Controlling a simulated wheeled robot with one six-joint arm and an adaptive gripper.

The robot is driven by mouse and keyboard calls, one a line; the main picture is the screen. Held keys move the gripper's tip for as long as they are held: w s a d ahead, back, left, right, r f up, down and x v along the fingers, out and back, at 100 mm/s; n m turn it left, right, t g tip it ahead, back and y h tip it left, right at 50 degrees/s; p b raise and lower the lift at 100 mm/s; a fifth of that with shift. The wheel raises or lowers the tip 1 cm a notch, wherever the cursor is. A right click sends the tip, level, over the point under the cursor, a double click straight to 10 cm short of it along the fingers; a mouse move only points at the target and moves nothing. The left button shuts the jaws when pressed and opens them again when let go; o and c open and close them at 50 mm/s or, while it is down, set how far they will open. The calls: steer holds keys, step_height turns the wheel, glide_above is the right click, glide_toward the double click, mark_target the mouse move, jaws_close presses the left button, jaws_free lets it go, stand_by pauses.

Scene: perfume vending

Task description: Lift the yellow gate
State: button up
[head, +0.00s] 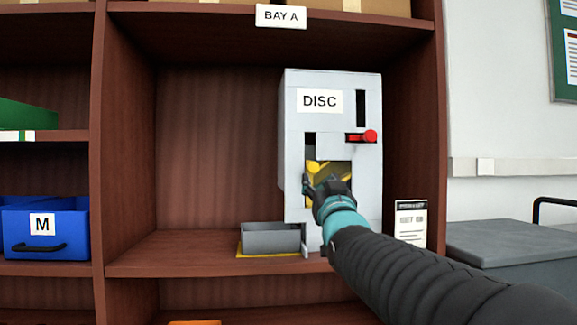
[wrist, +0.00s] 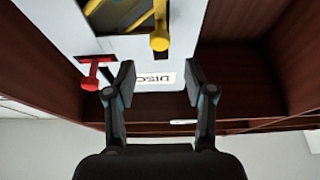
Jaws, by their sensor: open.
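The yellow gate (head: 314,168) shows in the lower window of the grey DISC machine (head: 292,140), partly hidden behind my gripper (head: 322,187) in the head view. In the wrist view, a yellow knob on a bar (wrist: 159,40) sticks out from the machine front. My gripper (wrist: 158,84) is open, its fingers spread apart. The knob lies in line with the gap, beyond the fingertips at the top of the picture. Nothing is between the fingers, and I see no contact with the knob.
A red lever (head: 366,136) sticks out of the machine at upper right; it also shows left of the fingers in the wrist view (wrist: 94,72). A grey tray (head: 270,239) stands at lower left on a yellow patch. Shelf space left of the machine is free.

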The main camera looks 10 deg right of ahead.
mark_target(314, 167)
steer(key=p+x, duration=0.1)
steer(key=x, duration=0.8)
jaws_close()
